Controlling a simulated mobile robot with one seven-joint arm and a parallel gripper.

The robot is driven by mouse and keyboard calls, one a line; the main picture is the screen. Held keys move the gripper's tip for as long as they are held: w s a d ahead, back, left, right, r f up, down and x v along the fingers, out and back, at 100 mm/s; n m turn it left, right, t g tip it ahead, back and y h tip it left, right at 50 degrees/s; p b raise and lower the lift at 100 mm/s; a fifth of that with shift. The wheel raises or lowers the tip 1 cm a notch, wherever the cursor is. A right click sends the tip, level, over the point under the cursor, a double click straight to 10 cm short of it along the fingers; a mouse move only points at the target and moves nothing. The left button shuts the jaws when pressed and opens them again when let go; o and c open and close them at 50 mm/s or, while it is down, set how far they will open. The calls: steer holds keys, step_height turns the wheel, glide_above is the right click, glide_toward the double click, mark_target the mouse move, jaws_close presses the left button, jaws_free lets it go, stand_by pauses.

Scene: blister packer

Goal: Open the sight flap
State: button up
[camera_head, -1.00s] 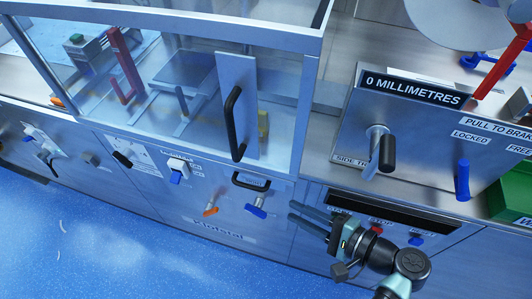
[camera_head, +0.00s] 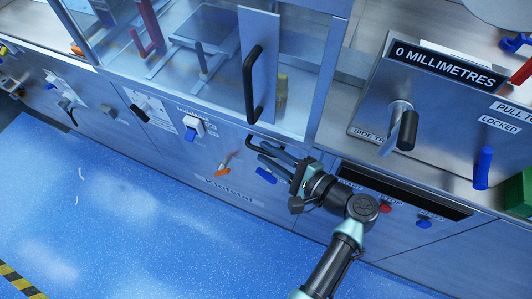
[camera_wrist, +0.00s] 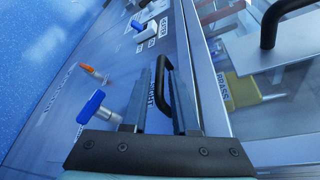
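The flap handle, a small black bar, is on the front panel below the glass guard. In the head view its visible part (camera_head: 262,138) is just above my fingertips, the rest hidden behind my gripper. My gripper (camera_head: 258,154) points left along the panel. In the wrist view my gripper (camera_wrist: 163,66) is open, with two long dark fingers apart, and the black handle (camera_wrist: 160,82) shows between them. I cannot tell whether the fingers touch it. A label beside the handle is too small to read surely. The flap looks shut, but its edges are mostly hidden.
A larger black handle (camera_head: 250,84) is on the guard door above. A blue knob (camera_head: 267,175) and an orange lever (camera_head: 222,165) are close below and left. Red (camera_head: 385,207) and blue (camera_head: 424,222) buttons are at right. The blue floor (camera_head: 120,210) is clear.

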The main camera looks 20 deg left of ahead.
steer(key=shift+w+a+f, duration=0.1)
steer(key=shift+w+a, duration=0.15)
steer(key=shift+a, duration=0.3)
jaws_close()
steer(key=shift+f, duration=0.1)
